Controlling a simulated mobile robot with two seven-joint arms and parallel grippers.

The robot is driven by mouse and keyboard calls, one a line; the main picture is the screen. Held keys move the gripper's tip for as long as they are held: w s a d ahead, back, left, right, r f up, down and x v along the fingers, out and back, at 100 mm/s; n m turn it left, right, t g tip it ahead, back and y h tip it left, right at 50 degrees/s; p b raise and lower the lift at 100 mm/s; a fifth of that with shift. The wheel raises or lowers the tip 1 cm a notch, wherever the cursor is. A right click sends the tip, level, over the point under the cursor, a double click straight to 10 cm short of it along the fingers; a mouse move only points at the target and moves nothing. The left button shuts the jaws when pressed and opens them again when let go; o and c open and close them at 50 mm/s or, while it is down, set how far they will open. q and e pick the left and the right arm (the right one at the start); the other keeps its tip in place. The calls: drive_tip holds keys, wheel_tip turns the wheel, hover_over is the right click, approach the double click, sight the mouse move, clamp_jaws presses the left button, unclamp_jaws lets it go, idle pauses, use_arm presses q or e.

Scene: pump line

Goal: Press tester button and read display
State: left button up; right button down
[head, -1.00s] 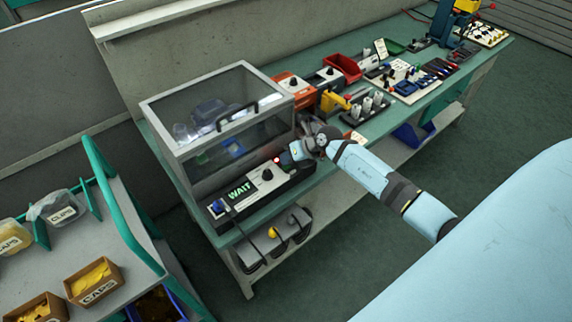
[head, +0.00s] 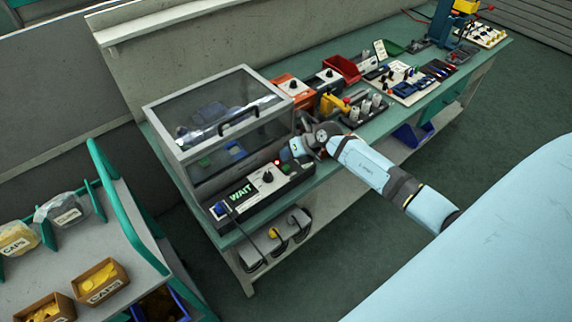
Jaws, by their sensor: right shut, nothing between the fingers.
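The tester (head: 262,190) is a long black box at the front left of the bench. Its display (head: 241,191) reads WAIT in green letters. Beside the display is a dark knob on a white plate (head: 267,178). A small red light (head: 277,162) glows near the right end, and a small green round part (head: 287,169) shows just below it, perhaps the button. My right gripper (head: 286,154) is shut and empty just above and behind that end. Its fingertips are small and partly hidden, so I cannot tell whether they touch anything. My left gripper is out of view.
A clear-sided enclosure (head: 215,110) with a handle stands behind the tester. An orange box (head: 293,90), a red bin (head: 344,69) and a rack of grey parts (head: 366,107) stand farther right. A cart with CAPS boxes (head: 101,283) is at the left.

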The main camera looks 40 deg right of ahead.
sight(287, 166)
drive_tip(key=shift+r+p, duration=1.3)
drive_tip(key=shift+r, duration=0.55)
drive_tip(key=s+a+r+m+t+y, duration=0.2)
drive_tip(key=s+a+m+t+y, duration=0.1)
drive_tip(key=s+a+m+t, duration=0.8)
drive_tip(key=s+a+f+m+g+h, duration=0.3)
drive_tip(key=s+m, duration=0.5)
drive_tip(key=m, duration=0.2)
drive_tip(key=s+a+f+m+g+h, duration=0.3)
drive_tip(key=s+m, duration=0.5)
drive_tip(key=m, duration=0.3)
drive_tip(key=shift+s+f+g, duration=0.15)
drive_tip(key=shift+f+g, duration=0.35)
